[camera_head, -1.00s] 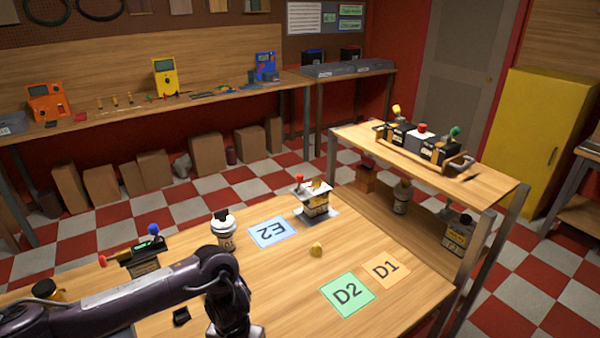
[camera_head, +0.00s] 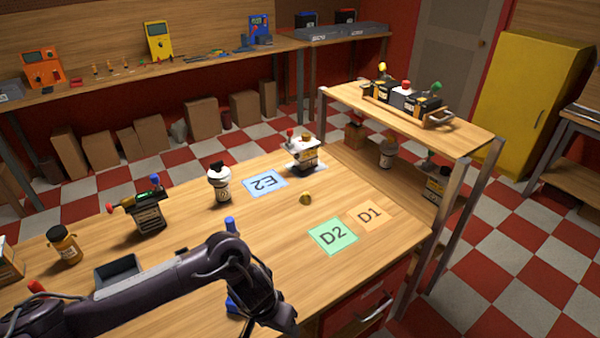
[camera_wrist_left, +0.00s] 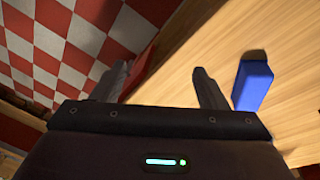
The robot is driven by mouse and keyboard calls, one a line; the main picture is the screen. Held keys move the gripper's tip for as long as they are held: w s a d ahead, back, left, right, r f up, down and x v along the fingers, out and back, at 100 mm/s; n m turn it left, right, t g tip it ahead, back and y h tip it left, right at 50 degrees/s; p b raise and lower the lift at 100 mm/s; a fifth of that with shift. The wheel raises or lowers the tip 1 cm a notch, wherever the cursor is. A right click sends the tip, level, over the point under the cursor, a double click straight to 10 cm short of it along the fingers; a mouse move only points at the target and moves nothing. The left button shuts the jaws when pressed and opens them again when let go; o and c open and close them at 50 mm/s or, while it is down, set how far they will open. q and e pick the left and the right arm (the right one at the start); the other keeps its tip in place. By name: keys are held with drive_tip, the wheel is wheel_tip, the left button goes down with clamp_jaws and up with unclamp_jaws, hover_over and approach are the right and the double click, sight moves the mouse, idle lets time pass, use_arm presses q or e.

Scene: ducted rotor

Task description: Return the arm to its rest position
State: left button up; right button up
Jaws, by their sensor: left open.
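My left arm (camera_head: 160,287) comes in from the left, low over the front of the wooden workbench (camera_head: 185,214). My left gripper (camera_head: 285,325) hangs at its end near the bench's front edge, partly cut by the picture's bottom. In the left wrist view the two fingers (camera_wrist_left: 160,85) stand apart with nothing between them. Beyond them are the bench edge and checkered floor. A blue block (camera_wrist_left: 253,85) lies on the bench beside the right finger, apart from it. My right gripper is not in view.
Cards E2 (camera_head: 265,182), D2 (camera_head: 333,236) and D1 (camera_head: 370,214) lie flat. A raised shelf (camera_head: 400,118) stands right.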

use_arm(q)
drive_tip(key=s+d+r+m+t+h, duration=0.25)
drive_tip(key=d+r+t+h, duration=0.2)
drive_tip(key=d+r, duration=0.6)
drive_tip(key=s+a+n+t+y, duration=0.1)
drive_tip(key=a+n+y, duration=0.3)
drive_tip(key=a, duration=0.7)
drive_tip(key=s+a+f+n+g+y, duration=0.1)
drive_tip(key=s+a+f+g, duration=0.1)
drive_tip(key=s+a, duration=0.4)
drive_tip(key=s+a+f+g+y, duration=0.15)
drive_tip(key=s+a, duration=0.25)
drive_tip(key=a, duration=0.4)
wheel_tip(320, 180, down, 32)
drive_tip(key=s+b, duration=0.1)
drive_tip(key=b, duration=0.3)
drive_tip(key=s+a+f+g+b, duration=0.2)
drive_tip(key=s+a+f, duration=0.1)
drive_tip(key=s+f, duration=1.7)
drive_tip(key=shift+f, duration=0.8)
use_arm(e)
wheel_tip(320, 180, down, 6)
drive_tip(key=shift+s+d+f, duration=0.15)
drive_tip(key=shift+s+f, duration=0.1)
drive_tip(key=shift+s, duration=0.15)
